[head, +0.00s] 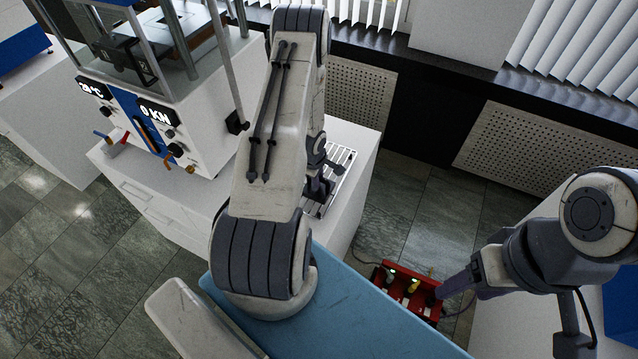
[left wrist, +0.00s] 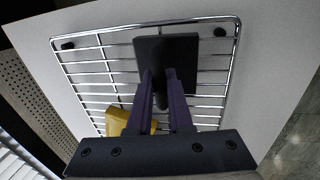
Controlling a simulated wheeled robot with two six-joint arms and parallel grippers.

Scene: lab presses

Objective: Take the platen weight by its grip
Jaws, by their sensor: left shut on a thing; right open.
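The platen weight is a dark, flat block (left wrist: 183,48) lying over a wire rack, with a short dark grip standing up from it. In the left wrist view my left gripper (left wrist: 162,98) has its two purple fingers closed around the grip. In the head view my left gripper (head: 318,186) shows past my arm, above the rack, and my arm hides much of it. Whether the block touches the wires is not clear. My right gripper (head: 452,286) is at the lower right beside a red tray, apart from the weight; its jaws look open.
The wire rack (head: 344,165) lies on a white cabinet (head: 365,150). A yellow object (left wrist: 117,122) is on the rack beside my fingers. A press (head: 205,105) stands to the left. The red tray (head: 385,282) with small items is on the right.

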